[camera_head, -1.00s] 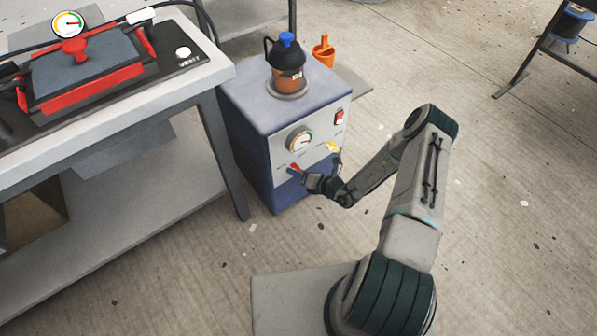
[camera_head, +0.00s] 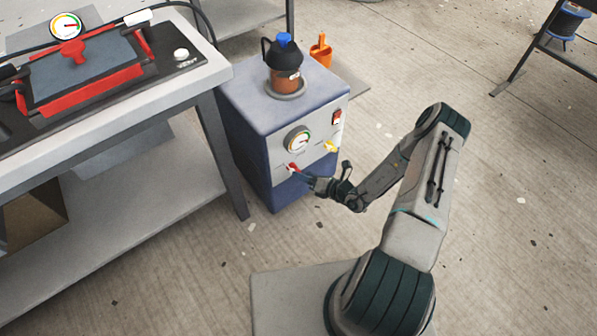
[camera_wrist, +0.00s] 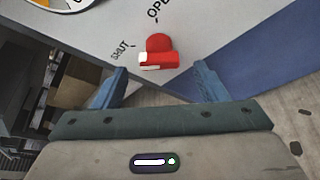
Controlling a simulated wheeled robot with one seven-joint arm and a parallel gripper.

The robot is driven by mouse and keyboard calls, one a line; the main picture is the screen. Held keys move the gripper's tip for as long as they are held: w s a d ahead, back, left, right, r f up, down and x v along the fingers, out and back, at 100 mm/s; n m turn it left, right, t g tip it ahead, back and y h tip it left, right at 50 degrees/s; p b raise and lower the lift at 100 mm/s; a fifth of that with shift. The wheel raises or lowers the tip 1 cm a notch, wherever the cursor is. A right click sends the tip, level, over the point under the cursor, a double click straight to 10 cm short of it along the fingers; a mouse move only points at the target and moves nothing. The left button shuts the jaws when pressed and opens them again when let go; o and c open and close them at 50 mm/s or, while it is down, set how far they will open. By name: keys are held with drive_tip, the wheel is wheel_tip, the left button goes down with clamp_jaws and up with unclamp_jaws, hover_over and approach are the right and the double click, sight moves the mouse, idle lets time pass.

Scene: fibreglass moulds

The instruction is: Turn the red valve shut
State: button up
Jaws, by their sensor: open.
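The red valve (camera_head: 293,168) is on the front panel of the blue-grey box (camera_head: 262,105), below a round gauge (camera_head: 298,140). In the wrist view the red valve (camera_wrist: 159,53) shows between the labels SHUT and OPEN, with a pale end at its lower left. My gripper (camera_wrist: 160,80) is open, its two blue fingers spread to the left and right below the valve in that view. The fingers look apart from the valve. In the head view my gripper (camera_head: 312,182) is just in front of the panel, below and right of the valve.
A yellow valve (camera_head: 331,146) and a red switch (camera_head: 337,117) are on the same panel, to the right. A jar with a blue cap (camera_head: 286,65) stands on the box. A workbench (camera_head: 150,105) with a red mould (camera_head: 85,85) stands at left.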

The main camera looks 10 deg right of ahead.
drive_tip(key=p+v, duration=0.1)
drive_tip(key=v, duration=0.8)
drive_tip(key=shift+s+d, duration=0.2)
drive_tip(key=shift+r, duration=0.1)
drive_tip(key=s+a+r+n+g+p, duration=0.25)
drive_tip(key=r+n+g+p, duration=0.2)
drive_tip(key=r+n, duration=0.85)
drive_tip(key=s+a+r+n+g+p, duration=0.2)
drive_tip(key=a+r+n+g+p, duration=0.35)
drive_tip(key=r, duration=1.35)
drive_tip(key=s+d+r+n+h+p, duration=0.1)
drive_tip(key=s+r+n+h+p, duration=0.1)
drive_tip(key=r+n, duration=0.4)
drive_tip(key=s+d+r+n+t+h+p, duration=0.1)
drive_tip(key=s+r+n+h, duration=0.4)
drive_tip(key=r, duration=0.8)
drive_tip(key=s+d+r+n+t+h+p, duration=0.1)
drive_tip(key=s+d+r+n+h+p, duration=0.2)
drive_tip(key=r, duration=0.6)
drive_tip(key=s+n+p, duration=0.2)
drive_tip(key=s+n, duration=0.1)
drive_tip(key=shift+r+n, duration=0.2)
drive_tip(key=shift+n, duration=0.15)
drive_tip(key=shift+s, duration=0.1)
